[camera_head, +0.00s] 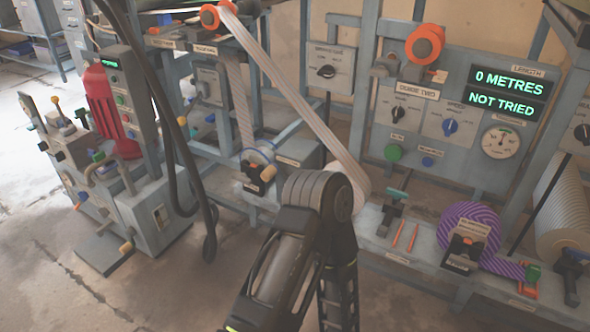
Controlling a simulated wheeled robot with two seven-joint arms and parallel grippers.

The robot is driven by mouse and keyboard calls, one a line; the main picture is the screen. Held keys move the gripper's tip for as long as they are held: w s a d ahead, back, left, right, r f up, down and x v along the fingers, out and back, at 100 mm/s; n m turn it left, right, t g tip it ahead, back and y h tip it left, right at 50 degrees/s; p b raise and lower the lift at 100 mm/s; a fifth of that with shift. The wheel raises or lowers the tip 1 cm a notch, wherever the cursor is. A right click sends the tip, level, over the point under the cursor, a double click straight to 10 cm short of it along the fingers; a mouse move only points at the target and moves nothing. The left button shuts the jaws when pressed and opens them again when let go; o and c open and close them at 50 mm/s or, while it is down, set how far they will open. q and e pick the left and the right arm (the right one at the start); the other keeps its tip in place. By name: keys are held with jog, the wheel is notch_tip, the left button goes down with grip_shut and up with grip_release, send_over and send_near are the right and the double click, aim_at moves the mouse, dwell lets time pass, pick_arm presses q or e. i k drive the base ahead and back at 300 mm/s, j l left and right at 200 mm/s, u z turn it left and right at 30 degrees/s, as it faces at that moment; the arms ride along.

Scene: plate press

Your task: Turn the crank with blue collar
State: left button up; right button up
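No crank with a plainly blue collar can be singled out at this size. In the head view, the grey machine (150,212) at the left carries several small handles with coloured knobs. A small blue part (83,196) sits on its front, close to an orange knob (77,206). At the far right a dark handle with a blue part (574,256) stands by a grey ribbed roll (562,215). One of my dark arms rises from the bottom middle and bends in front of the bench. Neither gripper shows.
The bench bears a purple striped roll (470,228), two orange sticks (405,235) and a teal-topped clamp (392,208). A pale band (290,90) slants down behind my arm. The display (508,92) reads "0 METRES" and "NOT TRIED". Floor at lower left (60,285) is clear.

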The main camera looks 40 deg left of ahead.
aim_at(273, 168)
jog(key=j+z, duration=0.15)
jog(key=j, duration=0.25)
jog(key=k+j+z, duration=0.1)
jog(key=j, duration=0.3)
jog(key=k+j+z, duration=0.15)
jog(key=j, duration=0.25)
jog(key=k+j+z, duration=0.15)
jog(key=j, duration=0.2)
jog(key=j+z, duration=0.1)
jog(key=j, duration=0.3)
jog(key=k+j, duration=0.15)
jog(key=j, duration=0.25)
jog(key=k+j, duration=0.15)
jog(key=j, duration=0.2)
jog(key=k+j, duration=0.15)
jog(key=j, duration=0.25)
jog(key=k+j, duration=0.15)
jog(key=j, duration=0.2)
jog(key=k+j, duration=0.15)
jog(key=j, duration=0.25)
jog(key=i+z, duration=0.05)
